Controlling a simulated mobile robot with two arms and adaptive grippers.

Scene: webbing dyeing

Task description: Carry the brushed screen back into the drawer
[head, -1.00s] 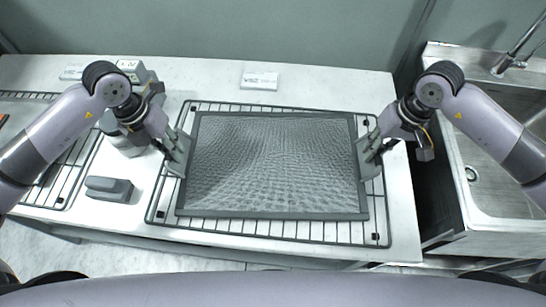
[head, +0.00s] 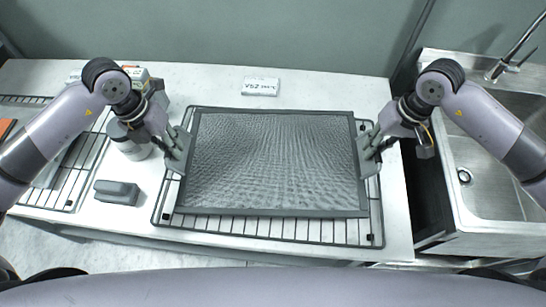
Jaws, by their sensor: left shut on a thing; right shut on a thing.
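The screen (head: 273,163) is a grey mesh panel in a dark frame, held level above a wire rack (head: 262,229) on the white counter. My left gripper (head: 181,160) is shut on the screen's left edge. My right gripper (head: 364,155) is shut on its right edge. The rack shows mostly along the front, right and left of the screen; the rest is hidden under it. I cannot tell how high the screen is above the rack. No drawer can be made out clearly.
A grey brush-like block (head: 117,192) lies left of the rack. A second wire rack (head: 76,172) is at far left. A white label card (head: 260,87) stands behind the screen. A steel sink (head: 490,180) is at right, beyond a dark gap. The back wall is close behind the counter.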

